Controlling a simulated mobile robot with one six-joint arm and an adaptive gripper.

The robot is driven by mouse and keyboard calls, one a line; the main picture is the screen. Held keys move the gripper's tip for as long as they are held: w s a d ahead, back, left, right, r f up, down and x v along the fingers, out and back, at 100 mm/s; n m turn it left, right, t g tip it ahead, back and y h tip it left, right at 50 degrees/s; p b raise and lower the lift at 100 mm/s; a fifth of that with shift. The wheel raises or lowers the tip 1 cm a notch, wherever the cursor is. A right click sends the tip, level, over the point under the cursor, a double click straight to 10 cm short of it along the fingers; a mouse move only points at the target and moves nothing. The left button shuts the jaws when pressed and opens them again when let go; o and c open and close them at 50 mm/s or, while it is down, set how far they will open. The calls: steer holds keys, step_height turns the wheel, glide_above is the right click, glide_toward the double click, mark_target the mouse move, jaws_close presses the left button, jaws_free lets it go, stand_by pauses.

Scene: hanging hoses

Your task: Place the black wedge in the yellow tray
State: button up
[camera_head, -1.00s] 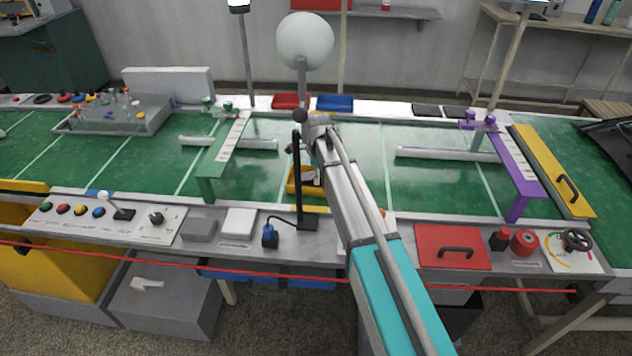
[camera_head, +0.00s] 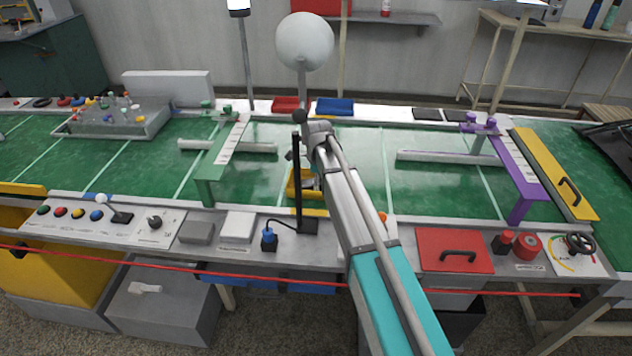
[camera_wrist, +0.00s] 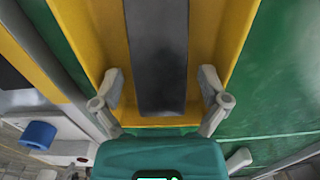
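The yellow tray (camera_head: 292,190) stands on the green belt behind the front ledge, partly hidden by a black post and my arm. It fills the upper middle of the wrist view (camera_wrist: 84,42). The long dark wedge (camera_wrist: 157,60) lies lengthwise between the tray's yellow walls in the wrist view; its far end is cut off. My gripper (camera_wrist: 160,92) is open, with one finger on each side of the wedge's near end and a visible gap on both sides. In the head view my arm mostly hides the gripper, and I cannot make out the wedge clearly.
A black post (camera_head: 298,185) with a blue plug (camera_head: 269,238) beside it stands close to the tray. A green bridge (camera_head: 222,158) is to the left and a purple bridge (camera_head: 515,170) to the right. A red cable (camera_head: 130,262) runs across the front.

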steer(key=shift+r, duration=0.2)
stand_by(0.3)
step_height(320, 180, up, 12)
steer(key=p, duration=1.2)
stand_by(0.9)
steer(key=s+d+n, duration=0.9)
steer(key=s+d, duration=0.1)
steer(key=s, duration=0.3)
steer(key=s+d+n, duration=1)
steer(key=s+d, duration=0.1)
steer(key=s, duration=0.1)
steer(key=shift+s, duration=0.4)
